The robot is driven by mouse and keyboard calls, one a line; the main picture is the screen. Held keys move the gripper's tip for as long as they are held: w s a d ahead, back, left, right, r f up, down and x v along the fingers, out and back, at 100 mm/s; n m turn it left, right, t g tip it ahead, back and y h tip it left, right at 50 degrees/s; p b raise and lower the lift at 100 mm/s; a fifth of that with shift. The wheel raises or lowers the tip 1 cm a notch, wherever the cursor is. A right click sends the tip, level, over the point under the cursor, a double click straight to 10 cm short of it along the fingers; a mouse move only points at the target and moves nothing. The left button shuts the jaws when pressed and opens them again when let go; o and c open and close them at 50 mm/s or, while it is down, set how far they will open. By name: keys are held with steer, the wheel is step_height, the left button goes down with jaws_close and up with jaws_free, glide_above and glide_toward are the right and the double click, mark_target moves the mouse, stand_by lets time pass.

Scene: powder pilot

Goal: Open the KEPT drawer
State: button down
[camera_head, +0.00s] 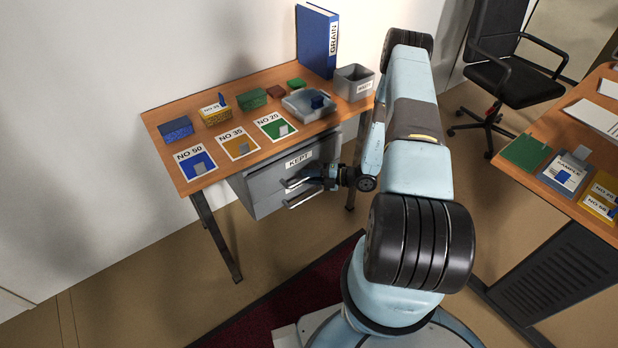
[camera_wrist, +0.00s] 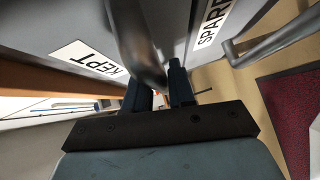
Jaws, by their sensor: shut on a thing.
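The grey KEPT drawer (camera_head: 320,158) is the upper one in the cabinet under the desk; its white label reads KEPT. In the wrist view the KEPT drawer's label (camera_wrist: 90,58) is at left. My gripper (camera_head: 322,173) is at the drawer front, shut on the KEPT drawer's bar handle (camera_head: 298,182). In the wrist view the handle (camera_wrist: 140,45) runs down to the dark fingers (camera_wrist: 159,88), which partly hide its end. I cannot tell whether the drawer front stands out from the cabinet.
The SPARE drawer (camera_wrist: 207,28) lies below, with its own handle (camera_wrist: 270,42) close by. The desk (camera_head: 160,122) above bears cards, boxes, a grey tray (camera_head: 296,105), a grey bin (camera_head: 354,84) and a blue binder (camera_head: 317,42). A dark red mat (camera_head: 255,318) lies on the floor.

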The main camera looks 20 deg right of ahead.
steer(key=shift+s+f, duration=0.1)
steer(key=shift+s, duration=0.05)
steer(key=s+d, duration=0.3)
steer(key=s, duration=0.8)
steer(key=s+d, duration=0.4)
steer(key=s, duration=0.6)
steer(key=shift+s, duration=0.35)
steer(key=shift+f, duration=0.1)
steer(key=c, duration=1.1)
jaws_free()
steer(key=v, duration=1.3)
steer(key=shift+s+d, duration=0.2)
steer(key=shift+d, duration=0.1)
